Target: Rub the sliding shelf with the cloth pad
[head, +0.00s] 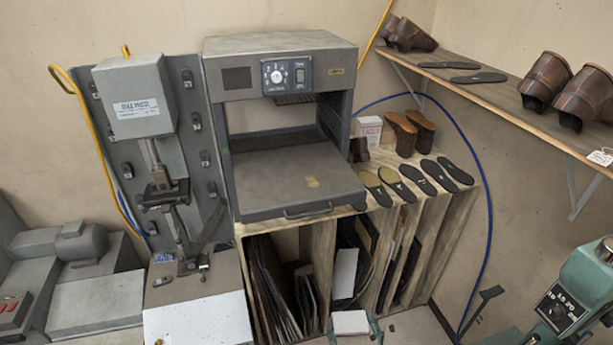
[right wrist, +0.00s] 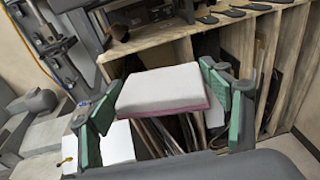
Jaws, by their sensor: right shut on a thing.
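The sliding shelf (head: 275,180) is a flat grey tray pulled out of the grey heater cabinet, with a bar handle at its front. A small tan stain (head: 312,182) shows on its top, right of the middle. The cloth pad (head: 350,322), white with a pink lower layer, is at the bottom of the head view, below and in front of the shelf, apart from it. In the right wrist view, the pad (right wrist: 162,88) lies between the green-lined fingers of my right gripper (right wrist: 165,108), which is shut on it. My left gripper is not in view.
A wooden rack (head: 400,235) with soles and shoes on top stands right of and below the shelf. A grey press (head: 140,100) stands left. A wall shelf (head: 500,95) holds shoes at right. A green machine (head: 575,295) is at lower right. Space above the shelf is free.

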